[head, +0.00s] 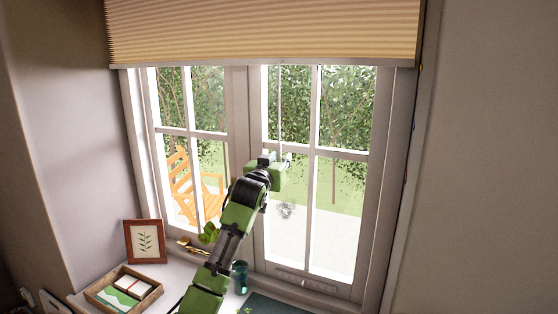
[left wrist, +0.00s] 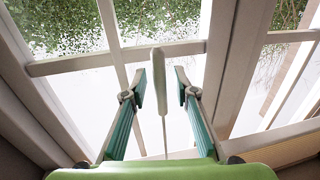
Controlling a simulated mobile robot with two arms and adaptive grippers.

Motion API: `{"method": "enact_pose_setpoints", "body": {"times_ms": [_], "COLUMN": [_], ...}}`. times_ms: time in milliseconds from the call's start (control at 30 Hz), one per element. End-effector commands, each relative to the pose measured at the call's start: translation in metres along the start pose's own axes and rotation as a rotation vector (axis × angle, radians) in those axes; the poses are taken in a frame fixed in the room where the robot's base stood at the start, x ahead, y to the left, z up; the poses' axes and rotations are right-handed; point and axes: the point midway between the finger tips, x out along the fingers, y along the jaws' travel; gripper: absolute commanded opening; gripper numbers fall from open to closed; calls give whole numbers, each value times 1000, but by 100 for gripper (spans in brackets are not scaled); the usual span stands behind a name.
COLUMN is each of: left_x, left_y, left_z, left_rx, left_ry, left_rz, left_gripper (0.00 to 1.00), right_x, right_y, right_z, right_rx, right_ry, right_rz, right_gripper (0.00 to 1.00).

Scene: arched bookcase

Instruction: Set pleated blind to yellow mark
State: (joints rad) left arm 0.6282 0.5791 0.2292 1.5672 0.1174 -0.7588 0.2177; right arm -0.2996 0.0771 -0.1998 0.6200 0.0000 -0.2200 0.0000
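The beige pleated blind (head: 260,28) covers the top of the window in the head view. Its grey bottom rail (head: 260,63) hangs level. A small yellowish mark (head: 421,68) shows on the right window edge, near the rail's height. A thin cord (head: 281,105) hangs down in front of the right window pane to my left gripper (head: 278,160). In the left wrist view, a pale slim cord handle (left wrist: 157,72) stands between the fingers of my left gripper (left wrist: 160,76), with gaps on both sides. The fingers are open. My right gripper is not in view.
A small blue mark (head: 413,127) sits lower on the right window edge. On the sill are a framed leaf picture (head: 145,241), a wooden tray (head: 151,296), a teal glass (head: 240,277) and a dark green mat (head: 270,305). The window frame is close behind my gripper.

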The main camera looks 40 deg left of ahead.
Motion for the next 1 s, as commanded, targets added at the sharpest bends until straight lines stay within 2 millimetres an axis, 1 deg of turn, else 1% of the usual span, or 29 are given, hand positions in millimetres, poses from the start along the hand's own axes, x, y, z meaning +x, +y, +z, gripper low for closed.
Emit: {"method": "enact_pose_setpoints", "body": {"times_ms": [167,267,700,833,1000], "left_x": [-5,-15,-89,-106,-118], "left_y": [0,0,0,0,0], "left_z": [0,0,1,1,1], "left_rx": [0,0,0,0,0], "left_ry": [1,2,0,0,-1], "left_rz": [0,0,1,0,0], "left_gripper": [27,27,27,27,27], "right_x": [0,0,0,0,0], "right_y": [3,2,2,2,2], "right_z": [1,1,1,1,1], "right_rx": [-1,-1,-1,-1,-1], "right_ry": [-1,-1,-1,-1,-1], "right_rz": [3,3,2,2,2], "right_gripper": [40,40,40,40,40]}}
